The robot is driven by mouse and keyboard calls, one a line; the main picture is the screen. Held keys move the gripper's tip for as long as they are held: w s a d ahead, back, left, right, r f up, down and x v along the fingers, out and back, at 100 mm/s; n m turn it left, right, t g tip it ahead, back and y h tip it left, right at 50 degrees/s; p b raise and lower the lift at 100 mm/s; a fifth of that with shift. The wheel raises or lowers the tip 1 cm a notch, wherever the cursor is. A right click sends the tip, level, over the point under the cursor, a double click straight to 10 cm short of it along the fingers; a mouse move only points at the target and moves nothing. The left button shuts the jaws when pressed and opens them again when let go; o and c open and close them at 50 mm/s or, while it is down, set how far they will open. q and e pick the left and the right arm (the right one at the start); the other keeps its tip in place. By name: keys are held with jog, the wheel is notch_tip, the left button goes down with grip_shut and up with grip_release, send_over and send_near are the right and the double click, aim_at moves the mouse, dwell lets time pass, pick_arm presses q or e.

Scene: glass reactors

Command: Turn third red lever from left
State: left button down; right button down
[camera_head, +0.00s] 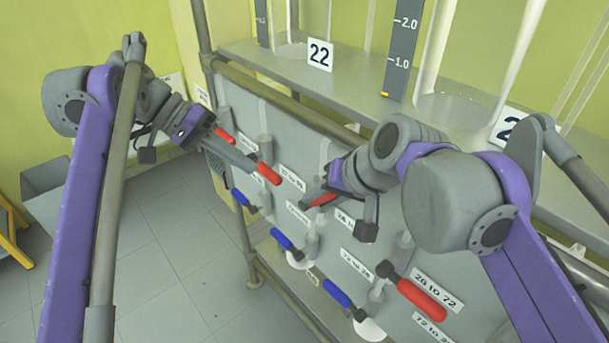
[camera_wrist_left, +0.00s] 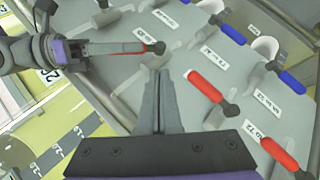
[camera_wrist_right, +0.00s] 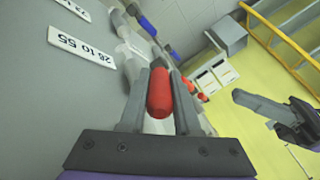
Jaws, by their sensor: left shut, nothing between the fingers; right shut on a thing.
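Red levers sit on the grey panel. The third red lever from the left (camera_head: 323,199) is gripped by my right gripper (camera_head: 312,197). In the right wrist view, the red handle of this lever (camera_wrist_right: 159,92) lies between the two fingers of my right gripper (camera_wrist_right: 160,98). It also shows in the left wrist view (camera_wrist_left: 130,47). My left gripper (camera_head: 253,166) is shut and empty, in front of the panel near the second red lever (camera_head: 269,174). Its closed fingers show in the left wrist view (camera_wrist_left: 161,78). The first red lever (camera_head: 225,135) is further left.
A fourth red lever (camera_head: 422,300) is at the lower right. Blue levers (camera_head: 281,239) run along a lower row. White labels (camera_head: 292,178) sit between them. A metal shelf (camera_head: 265,62) with glass vessels is above the panel.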

pick_arm(q)
notch_tip(320, 180, up, 5)
jog(key=w+d+m+g+h, duration=0.1)
jog(key=w+m+h, duration=0.1)
jog(key=x, duration=0.4)
jog(key=s+x, duration=0.1)
jog(key=x, duration=0.3)
jog(key=s+x, duration=0.1)
jog(key=x, duration=0.3)
jog(key=shift+s+a+f, duration=0.1)
jog(key=shift+s+a, duration=0.1)
jog(key=shift+s+d+f, duration=0.15)
jog(key=shift+s+f, duration=0.1)
jog(key=shift+s, duration=0.05)
